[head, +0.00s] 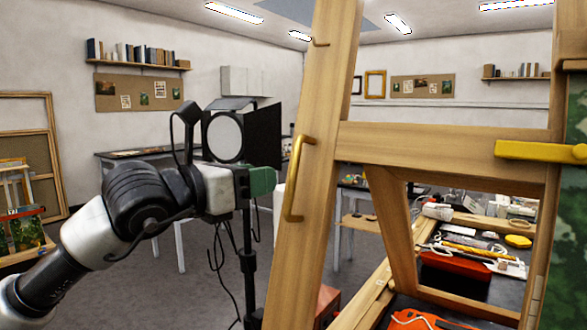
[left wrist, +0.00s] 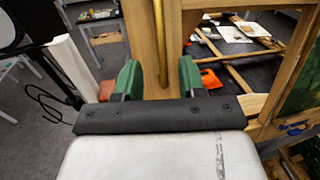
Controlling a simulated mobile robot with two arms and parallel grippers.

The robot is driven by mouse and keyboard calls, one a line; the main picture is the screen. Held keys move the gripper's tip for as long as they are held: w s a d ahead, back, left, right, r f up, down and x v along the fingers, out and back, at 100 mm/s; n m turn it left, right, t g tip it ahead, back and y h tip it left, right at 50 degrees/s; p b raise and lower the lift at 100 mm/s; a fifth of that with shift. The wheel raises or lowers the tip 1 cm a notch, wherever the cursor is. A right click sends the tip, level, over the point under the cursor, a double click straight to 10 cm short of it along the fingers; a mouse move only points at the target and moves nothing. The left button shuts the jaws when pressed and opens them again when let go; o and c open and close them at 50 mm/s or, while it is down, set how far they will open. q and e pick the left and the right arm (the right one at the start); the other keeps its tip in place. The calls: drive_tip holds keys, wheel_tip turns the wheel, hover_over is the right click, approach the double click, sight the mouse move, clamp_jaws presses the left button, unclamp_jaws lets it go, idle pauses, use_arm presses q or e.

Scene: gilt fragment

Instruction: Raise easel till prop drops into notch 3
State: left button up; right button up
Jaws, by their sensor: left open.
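The wooden easel frame (head: 335,105) stands large in front of me, with a broad crossbar (head: 430,143). A brass handle (head: 293,180) is fixed upright on its left post. My left gripper (head: 270,181) is open just left of the handle. In the left wrist view, the green fingers of the left gripper (left wrist: 158,78) stand apart, with the brass handle (left wrist: 159,40) appearing between them; I see no grip on it. I cannot make out the notches or which one the prop is in. My right gripper is out of view.
A yellow bar (head: 535,151) sits at the crossbar's right end, beside a green painted panel (head: 572,215). Behind the frame opening, a cluttered bench holds an orange tool (head: 415,320) and a yellow block (head: 518,241). A black studio lamp (head: 240,135) stands behind my left gripper.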

sight(292, 170)
use_arm(q)
drive_tip(key=p+x, duration=0.3)
drive_tip(key=x, duration=0.4)
drive_tip(key=shift+w+d+r, duration=0.1)
drive_tip(key=shift+d+r, duration=0.05)
drive_tip(key=shift+d, duration=0.1)
drive_tip(key=shift+w+d, duration=0.3)
drive_tip(key=shift+w, duration=0.05)
clamp_jaws()
